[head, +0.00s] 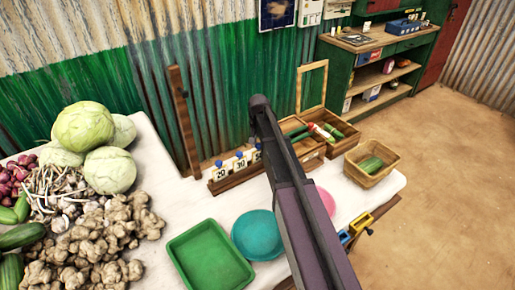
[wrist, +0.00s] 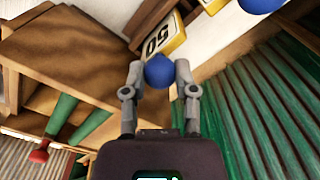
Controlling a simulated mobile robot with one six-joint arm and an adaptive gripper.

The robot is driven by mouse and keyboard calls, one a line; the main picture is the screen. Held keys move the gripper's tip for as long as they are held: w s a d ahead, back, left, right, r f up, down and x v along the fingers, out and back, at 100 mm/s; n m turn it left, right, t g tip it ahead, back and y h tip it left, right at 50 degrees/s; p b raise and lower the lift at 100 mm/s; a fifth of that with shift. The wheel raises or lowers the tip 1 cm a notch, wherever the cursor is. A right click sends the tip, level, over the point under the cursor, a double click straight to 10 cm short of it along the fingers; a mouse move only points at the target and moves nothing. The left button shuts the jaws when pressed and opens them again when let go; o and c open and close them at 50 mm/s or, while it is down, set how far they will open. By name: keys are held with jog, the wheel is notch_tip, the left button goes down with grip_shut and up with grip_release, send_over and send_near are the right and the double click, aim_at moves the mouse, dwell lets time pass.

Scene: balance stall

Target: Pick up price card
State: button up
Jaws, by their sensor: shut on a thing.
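A white price card marked 50 (wrist: 158,42) with a yellow edge and a round blue knob (wrist: 159,72) is in the wrist view. My gripper (wrist: 159,66) has its two grey fingers on either side of this knob and is shut on it. In the head view several white price cards (head: 239,162) with blue knobs stand upright in a wooden rack (head: 236,179). My dark arm crosses the right end of the rack there and hides my gripper. I cannot tell whether the held card is clear of the rack.
Another blue knob (wrist: 262,4) is close by in the wrist view. A wooden box (head: 345,132) with green items is right of my arm, near a basket (head: 383,172). A green tray (head: 209,256) and a teal bowl (head: 257,236) are in front. Cabbages (head: 85,126) are at left.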

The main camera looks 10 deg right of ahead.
jog(key=shift+r, duration=0.15)
notch_tip(320, 180, up, 4)
jog(key=p, duration=0.4)
jog(key=s+a, duration=0.4)
jog(key=s, duration=1.1)
jog(key=shift+s+r+p, duration=0.3)
jog(key=shift+p, duration=0.1)
jog(key=shift+r, duration=0.1)
jog(key=shift+r+p, duration=1.65)
jog(key=shift+p, duration=0.1)
jog(key=shift+w+a, duration=0.1)
